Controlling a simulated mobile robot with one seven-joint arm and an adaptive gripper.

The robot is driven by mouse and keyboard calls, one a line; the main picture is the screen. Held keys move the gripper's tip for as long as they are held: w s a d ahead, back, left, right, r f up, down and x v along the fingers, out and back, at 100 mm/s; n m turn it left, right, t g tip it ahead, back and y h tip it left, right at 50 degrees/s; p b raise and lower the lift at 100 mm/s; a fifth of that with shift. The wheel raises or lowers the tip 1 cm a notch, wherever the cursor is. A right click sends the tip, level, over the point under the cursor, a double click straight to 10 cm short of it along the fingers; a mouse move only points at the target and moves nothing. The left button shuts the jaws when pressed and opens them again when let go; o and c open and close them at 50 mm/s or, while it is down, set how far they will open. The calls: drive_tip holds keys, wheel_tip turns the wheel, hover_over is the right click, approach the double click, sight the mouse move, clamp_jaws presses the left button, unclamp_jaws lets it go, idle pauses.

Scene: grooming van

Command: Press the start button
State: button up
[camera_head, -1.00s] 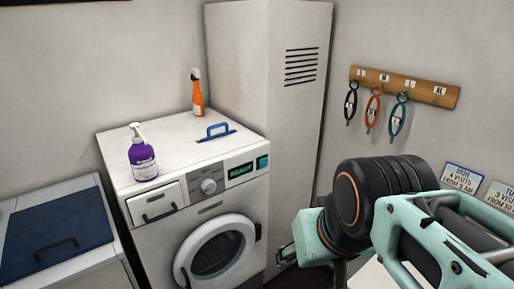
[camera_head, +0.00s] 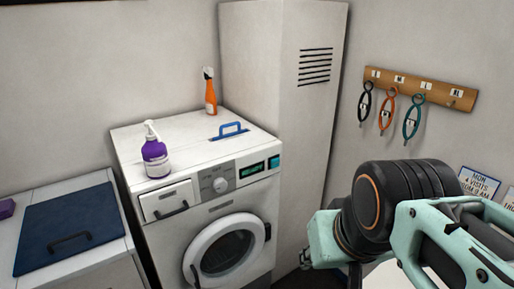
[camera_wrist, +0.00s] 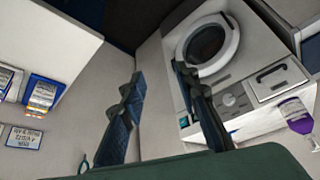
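The white washing machine (camera_head: 166,231) stands left of my arm in the head view, its round door closed. A teal square button (camera_head: 274,162) sits at the right end of its control panel, beside a dark display (camera_head: 252,168) with small green text. The button also shows in the wrist view (camera_wrist: 183,121), partly beside a finger. My gripper (camera_wrist: 157,80) is open and empty, its two fingers spread in front of the machine and apart from the button. In the head view its fingers are mostly hidden behind my arm.
A purple pump bottle (camera_head: 155,157), an orange spray bottle (camera_head: 210,92) and a blue handle (camera_head: 229,130) are on the machine's top. A tall cabinet (camera_head: 300,110) stands behind it. A rack (camera_head: 420,88) with hanging loops is on the right wall. A blue-lidded unit (camera_head: 70,225) stands left.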

clamp_jaws()
idle(1.2)
